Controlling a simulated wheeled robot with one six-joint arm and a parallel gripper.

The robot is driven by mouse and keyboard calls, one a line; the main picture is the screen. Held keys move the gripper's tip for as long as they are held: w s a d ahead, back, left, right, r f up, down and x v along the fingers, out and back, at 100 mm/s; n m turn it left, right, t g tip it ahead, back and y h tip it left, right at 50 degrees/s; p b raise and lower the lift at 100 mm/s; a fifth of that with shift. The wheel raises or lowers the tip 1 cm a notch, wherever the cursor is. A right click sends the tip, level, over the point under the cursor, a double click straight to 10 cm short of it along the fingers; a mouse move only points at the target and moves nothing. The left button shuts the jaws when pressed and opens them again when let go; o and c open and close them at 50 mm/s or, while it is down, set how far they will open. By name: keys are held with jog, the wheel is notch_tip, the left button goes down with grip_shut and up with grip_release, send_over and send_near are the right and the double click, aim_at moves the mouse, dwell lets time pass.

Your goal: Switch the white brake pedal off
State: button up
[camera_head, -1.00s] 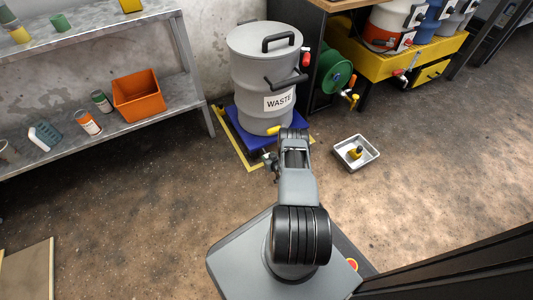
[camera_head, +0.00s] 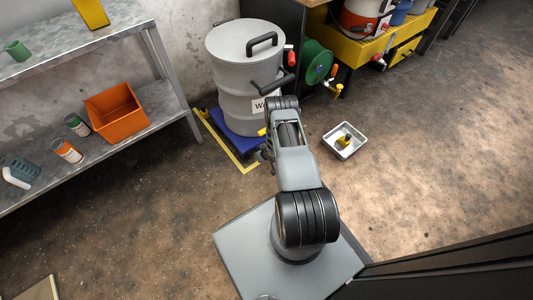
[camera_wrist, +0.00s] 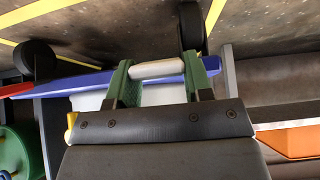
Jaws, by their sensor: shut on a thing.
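The white brake pedal (camera_wrist: 157,69) is a short white bar at the edge of the blue dolly (camera_wrist: 85,82) in the wrist view. My gripper (camera_wrist: 160,72) is shut on it, with one green finger at each end of the bar. In the head view the blue dolly (camera_head: 234,142) is under the grey waste drum (camera_head: 240,75). There the pedal and my fingertips are mostly hidden behind my arm.
Dark caster wheels (camera_wrist: 190,28) show beside the dolly. Yellow floor lines (camera_head: 225,144) edge its spot. A metal tray (camera_head: 345,141) lies on the floor to the right. A shelf with an orange bin (camera_head: 116,113) stands left. The floor at right is open.

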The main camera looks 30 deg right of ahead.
jog(key=shift+w+r, duration=0.1)
jog(key=shift+w, duration=0.05)
jog(key=o, duration=1.3)
jog(key=shift+p+v, duration=3)
jog(key=shift+v, duration=3.95)
